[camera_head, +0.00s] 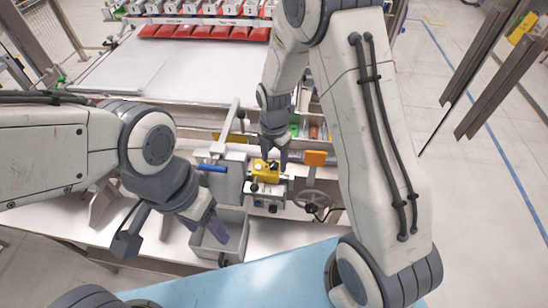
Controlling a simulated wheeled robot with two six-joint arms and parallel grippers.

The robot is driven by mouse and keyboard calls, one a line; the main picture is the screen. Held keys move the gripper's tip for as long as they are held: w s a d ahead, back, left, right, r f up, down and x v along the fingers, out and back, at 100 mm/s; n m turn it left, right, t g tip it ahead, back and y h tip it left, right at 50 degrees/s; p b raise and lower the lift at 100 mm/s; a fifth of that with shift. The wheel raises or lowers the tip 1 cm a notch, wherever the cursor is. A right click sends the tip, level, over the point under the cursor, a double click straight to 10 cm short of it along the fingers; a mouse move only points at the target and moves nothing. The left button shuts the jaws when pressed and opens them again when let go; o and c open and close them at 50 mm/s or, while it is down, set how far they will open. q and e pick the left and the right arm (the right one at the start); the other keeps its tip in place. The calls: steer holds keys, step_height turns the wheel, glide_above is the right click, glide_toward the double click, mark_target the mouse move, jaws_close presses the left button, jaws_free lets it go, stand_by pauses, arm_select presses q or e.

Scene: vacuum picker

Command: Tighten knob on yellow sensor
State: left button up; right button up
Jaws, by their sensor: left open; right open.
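The yellow sensor (264,171) sits on a grey machine mount at the middle of the view. Small dark knobs show on it, but they are too small to tell apart. My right gripper (274,160) points down just above and behind the sensor, with its fingers apart. I cannot tell whether a finger touches the knob. My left gripper (178,235) is open, to the left of and nearer than the sensor. One of its fingers is over a grey bin, and nothing shows between the fingers.
The grey open bin (232,247) stands in front of the sensor. A blue handle (212,168) is left of it. An orange block (315,158) and a handwheel (312,201) are at the right. A row of red parts (205,32) lies at the back.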

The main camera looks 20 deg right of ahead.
steer(key=shift+f, duration=0.35)
jaws_close()
